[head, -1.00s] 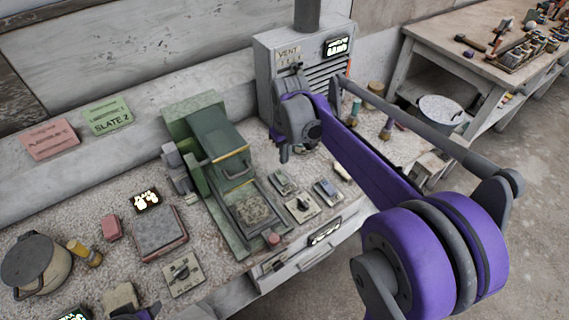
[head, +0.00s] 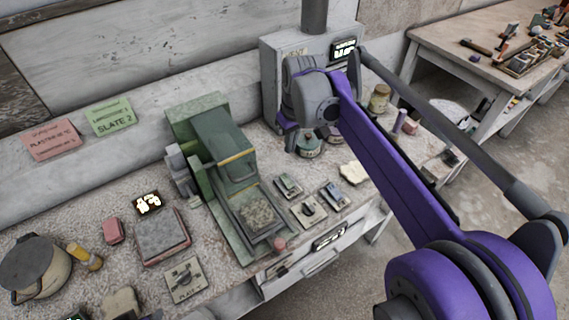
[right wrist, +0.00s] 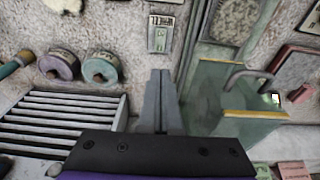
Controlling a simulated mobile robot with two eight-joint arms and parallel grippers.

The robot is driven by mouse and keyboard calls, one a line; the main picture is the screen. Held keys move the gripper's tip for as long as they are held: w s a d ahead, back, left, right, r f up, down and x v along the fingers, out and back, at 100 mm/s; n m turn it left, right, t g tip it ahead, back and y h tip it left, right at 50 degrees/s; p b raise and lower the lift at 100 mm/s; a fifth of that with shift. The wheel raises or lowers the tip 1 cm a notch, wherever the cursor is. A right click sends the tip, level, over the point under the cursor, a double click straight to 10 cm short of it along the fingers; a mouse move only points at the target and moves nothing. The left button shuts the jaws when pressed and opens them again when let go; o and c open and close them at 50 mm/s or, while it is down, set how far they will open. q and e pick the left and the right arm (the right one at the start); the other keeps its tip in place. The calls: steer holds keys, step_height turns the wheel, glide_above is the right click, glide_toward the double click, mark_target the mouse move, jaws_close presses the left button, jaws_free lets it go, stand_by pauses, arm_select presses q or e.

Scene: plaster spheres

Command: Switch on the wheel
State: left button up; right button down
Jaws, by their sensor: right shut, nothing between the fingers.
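I cannot pick out a wheel for certain. Small switch plates lie on the bench right of the green machine (head: 222,150): one with a greenish block (head: 288,186), one with a dark knob (head: 309,210), one with a blue-grey block (head: 335,194). Another plate with a dark knob (head: 184,280) lies at the front left. My right gripper (right wrist: 160,76) is shut and empty, beside the green machine in the right wrist view; a small plate (right wrist: 161,34) shows beyond its tips. In the head view my wrist mostly hides it. My left gripper is not in view.
A grey vent box (head: 271,75) stands at the back; its slatted grille (right wrist: 60,122) is close by my gripper in the wrist view. Tins (right wrist: 101,68) stand near it. A grey-topped block (head: 161,234) and a lidded pot (head: 35,268) are at left.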

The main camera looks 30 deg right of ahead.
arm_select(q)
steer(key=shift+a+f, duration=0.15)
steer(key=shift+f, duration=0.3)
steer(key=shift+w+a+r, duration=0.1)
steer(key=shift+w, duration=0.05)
arm_select(e)
steer(key=shift+w, duration=0.2)
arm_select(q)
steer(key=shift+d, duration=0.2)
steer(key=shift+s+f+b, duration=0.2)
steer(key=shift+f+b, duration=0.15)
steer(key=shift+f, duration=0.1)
arm_select(e)
glide_toward(283, 176)
steer(key=f, duration=0.4)
steer(key=w+f, duration=0.1)
steer(key=f, duration=0.1)
steer(key=shift+f, duration=0.4)
